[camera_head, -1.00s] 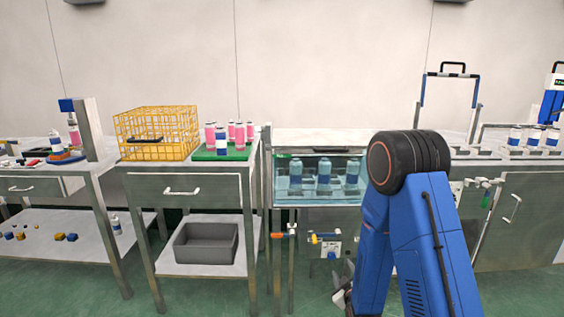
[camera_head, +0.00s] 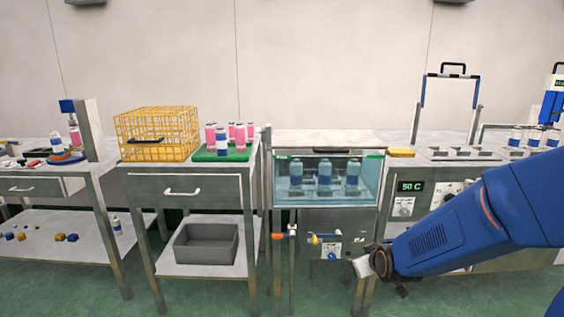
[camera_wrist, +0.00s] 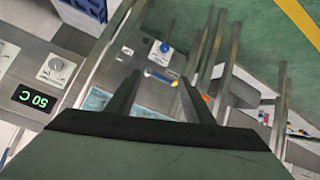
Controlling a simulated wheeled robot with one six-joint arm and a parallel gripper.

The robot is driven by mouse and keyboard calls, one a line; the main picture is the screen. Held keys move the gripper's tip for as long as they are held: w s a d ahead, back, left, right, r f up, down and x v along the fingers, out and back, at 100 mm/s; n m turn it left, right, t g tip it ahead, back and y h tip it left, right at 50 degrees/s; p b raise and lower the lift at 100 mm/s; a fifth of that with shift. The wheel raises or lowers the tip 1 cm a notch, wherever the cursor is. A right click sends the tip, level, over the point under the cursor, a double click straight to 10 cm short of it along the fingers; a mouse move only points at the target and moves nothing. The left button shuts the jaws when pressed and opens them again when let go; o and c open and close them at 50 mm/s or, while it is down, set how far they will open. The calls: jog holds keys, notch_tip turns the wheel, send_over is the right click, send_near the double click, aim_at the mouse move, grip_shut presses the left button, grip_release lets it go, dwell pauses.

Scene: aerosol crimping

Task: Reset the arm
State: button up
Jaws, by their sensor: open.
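My blue arm reaches in from the right of the head view, low in front of the benches. My gripper (camera_wrist: 157,85) shows in the wrist view as two dark fingers standing well apart, with nothing between them. In the head view the wrist end (camera_head: 380,264) is low, in front of the lower part of the water bath bench, and the fingers are hard to make out there. Beyond the fingers the wrist view shows the bench's blue knob (camera_wrist: 164,47) and a yellow valve handle (camera_wrist: 158,78).
A 50 C display (camera_head: 410,187) is near my arm. Green floor lies in front.

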jog(key=s+d+r+m+g, duration=0.1)
jog(key=s+r, duration=0.2)
jog(key=s, duration=0.7)
jog(key=s+d+r+m+g, duration=0.1)
jog(key=s+r, duration=0.3)
jog(key=s, duration=0.7)
jog(key=s+d+r+m+g, duration=0.2)
jog(key=s+r+g, duration=0.1)
jog(key=s, duration=0.8)
jog(key=shift+r+h, duration=0.25)
jog(key=shift+h, duration=0.05)
